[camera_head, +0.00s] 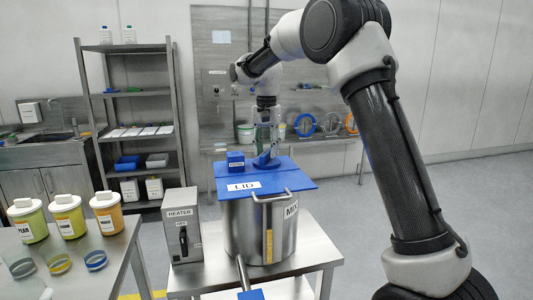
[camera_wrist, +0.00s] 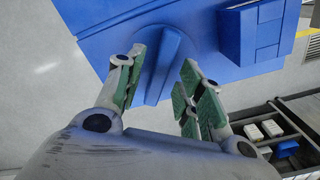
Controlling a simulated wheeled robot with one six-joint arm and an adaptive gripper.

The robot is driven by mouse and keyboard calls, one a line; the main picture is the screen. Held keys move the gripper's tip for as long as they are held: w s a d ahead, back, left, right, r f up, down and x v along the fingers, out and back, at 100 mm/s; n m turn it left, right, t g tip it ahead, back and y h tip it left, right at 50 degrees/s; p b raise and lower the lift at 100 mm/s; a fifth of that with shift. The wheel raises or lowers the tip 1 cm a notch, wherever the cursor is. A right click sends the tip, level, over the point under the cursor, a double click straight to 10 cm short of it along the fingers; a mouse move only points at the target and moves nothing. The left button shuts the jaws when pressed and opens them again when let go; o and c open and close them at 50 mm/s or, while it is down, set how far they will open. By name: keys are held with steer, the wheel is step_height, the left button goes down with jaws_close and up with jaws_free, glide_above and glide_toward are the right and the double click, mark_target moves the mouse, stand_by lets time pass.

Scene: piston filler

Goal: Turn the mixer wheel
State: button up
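The mixer wheel (camera_head: 266,163) is a blue round knob on top of the blue lid (camera_head: 290,184) of the steel pot (camera_head: 250,230). In the wrist view it shows as a raised blue ridge (camera_wrist: 160,72) on a disc. My gripper (camera_head: 266,148) points down over it, with its green-padded fingers (camera_wrist: 163,60) open on either side of the ridge. The left finger looks close to the ridge; a gap shows by the right finger. Whether either finger touches is unclear. My gripper partly hides the wheel in the head view.
A small blue box (camera_head: 235,160) stands on the lid, left of the wheel; it also shows in the wrist view (camera_wrist: 252,35). The grey heater box (camera_head: 182,226) stands left of the pot. Several labelled jars (camera_head: 68,216) stand on the left table. A shelf rack (camera_head: 135,115) is behind.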

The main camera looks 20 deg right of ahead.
steer(key=shift+f, duration=0.55)
jaws_close()
steer(key=shift+n, duration=0.3)
steer(key=n, duration=1)
steer(key=shift+n, duration=0.3)
steer(key=n, duration=0.3)
steer(key=shift+n, duration=0.3)
steer(key=n, duration=0.3)
steer(key=shift+n, duration=0.4)
steer(key=n, duration=0.6)
